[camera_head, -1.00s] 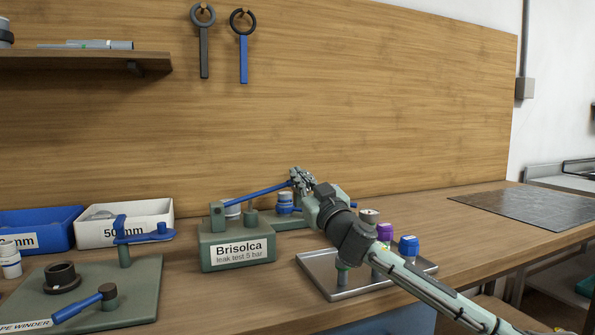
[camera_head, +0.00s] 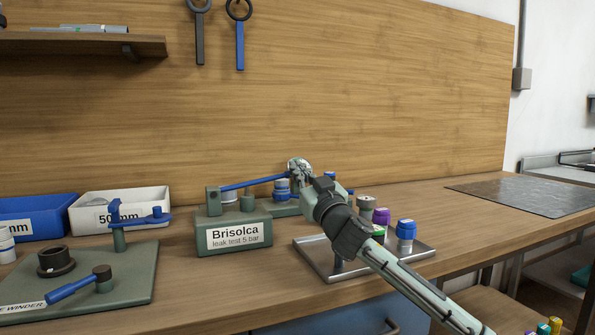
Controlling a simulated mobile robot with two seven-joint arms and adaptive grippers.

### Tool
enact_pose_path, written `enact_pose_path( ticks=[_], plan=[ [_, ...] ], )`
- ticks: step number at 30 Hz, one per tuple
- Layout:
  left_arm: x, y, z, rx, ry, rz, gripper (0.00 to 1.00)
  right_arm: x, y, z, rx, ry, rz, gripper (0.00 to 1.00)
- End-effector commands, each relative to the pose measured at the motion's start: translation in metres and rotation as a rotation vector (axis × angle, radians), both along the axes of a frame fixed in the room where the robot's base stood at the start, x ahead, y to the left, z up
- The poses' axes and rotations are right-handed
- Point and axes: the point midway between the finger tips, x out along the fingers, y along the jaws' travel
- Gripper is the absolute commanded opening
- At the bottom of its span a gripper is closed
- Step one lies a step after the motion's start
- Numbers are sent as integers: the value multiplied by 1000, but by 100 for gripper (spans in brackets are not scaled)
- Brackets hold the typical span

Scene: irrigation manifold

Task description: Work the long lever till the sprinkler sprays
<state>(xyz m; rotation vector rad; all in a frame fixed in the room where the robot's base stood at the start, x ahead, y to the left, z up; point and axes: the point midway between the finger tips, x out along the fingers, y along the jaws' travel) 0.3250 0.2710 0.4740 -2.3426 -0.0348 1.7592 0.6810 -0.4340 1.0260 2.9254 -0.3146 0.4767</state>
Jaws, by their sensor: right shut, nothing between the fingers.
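The long blue lever (camera_head: 253,182) rises at a shallow slope from a post on the left of the green Brisolca leak test pump (camera_head: 203,239). My right gripper (camera_head: 298,168) is at the lever's far, right end, with its fingers shut and nothing between them. Whether the fingers touch the lever is too small to tell. A blue and white fitting (camera_head: 282,188) stands behind the lever and is partly covered. No spray shows, and I cannot pick out the sprinkler for certain. My left gripper is out of view.
A metal tray (camera_head: 318,264) with several coloured-cap fittings lies under my right forearm. A green winder plate (camera_head: 135,270) with a blue handle is at the left. A white bin (camera_head: 145,200) and a blue bin (camera_head: 35,218) stand behind it.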

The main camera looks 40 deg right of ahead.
Motion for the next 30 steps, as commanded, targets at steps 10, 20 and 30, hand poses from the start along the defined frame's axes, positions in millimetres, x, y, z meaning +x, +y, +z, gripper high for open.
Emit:
enact_pose_path(
  ticks=[10,20,30],
  plan=[
    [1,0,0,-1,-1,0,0,0,-1,24,-2,-4,-1,0],
    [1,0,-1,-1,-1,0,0,0,0,85,-1,-4,0,0],
    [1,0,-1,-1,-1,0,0,0,0,101,-1,1,0,0]
  ],
)
